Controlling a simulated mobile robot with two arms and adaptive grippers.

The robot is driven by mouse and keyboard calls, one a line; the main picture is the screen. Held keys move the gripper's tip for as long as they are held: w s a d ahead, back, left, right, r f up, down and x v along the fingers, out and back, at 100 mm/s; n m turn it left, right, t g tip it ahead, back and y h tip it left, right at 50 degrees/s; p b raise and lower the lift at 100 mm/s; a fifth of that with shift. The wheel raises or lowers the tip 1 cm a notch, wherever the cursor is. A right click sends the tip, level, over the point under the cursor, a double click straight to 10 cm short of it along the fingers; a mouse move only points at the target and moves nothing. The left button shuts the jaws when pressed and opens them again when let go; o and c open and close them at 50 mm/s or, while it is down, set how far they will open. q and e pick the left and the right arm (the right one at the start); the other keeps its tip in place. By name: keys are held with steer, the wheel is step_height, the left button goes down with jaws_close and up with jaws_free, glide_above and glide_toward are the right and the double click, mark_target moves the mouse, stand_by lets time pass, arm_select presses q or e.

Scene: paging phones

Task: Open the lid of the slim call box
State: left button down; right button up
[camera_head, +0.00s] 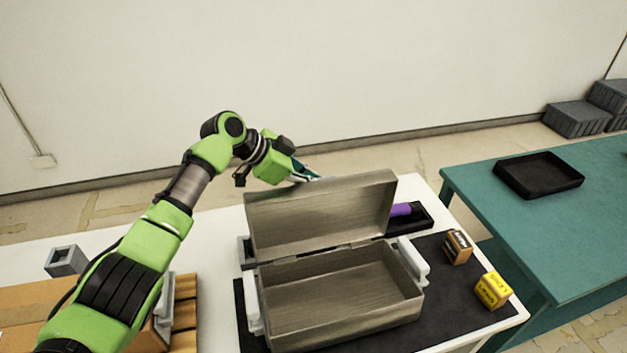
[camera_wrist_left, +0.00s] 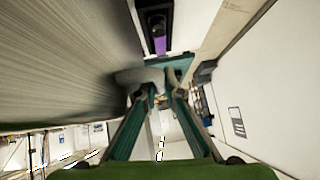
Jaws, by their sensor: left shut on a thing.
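The slim call box (camera_head: 345,312), greyish-brown with light handles at its sides, stands on the dark mat. Its lid (camera_head: 318,217) is raised to about upright on the rear hinges, and the inside looks empty. My left gripper (camera_head: 311,175) is at the lid's top edge, with its tips partly hidden behind the lid. In the left wrist view the teal fingers (camera_wrist_left: 160,82) are closed on a pale piece at the edge of the lid (camera_wrist_left: 60,75). My right gripper is not in view.
A black tray (camera_head: 420,222) with a purple item (camera_head: 400,209) lies behind the box. A brown-black block (camera_head: 457,247) and a yellow block (camera_head: 493,290) stand on the mat's right side. A cardboard box (camera_head: 25,318) is at left. A teal table (camera_head: 460,180) holds another black tray (camera_head: 538,176).

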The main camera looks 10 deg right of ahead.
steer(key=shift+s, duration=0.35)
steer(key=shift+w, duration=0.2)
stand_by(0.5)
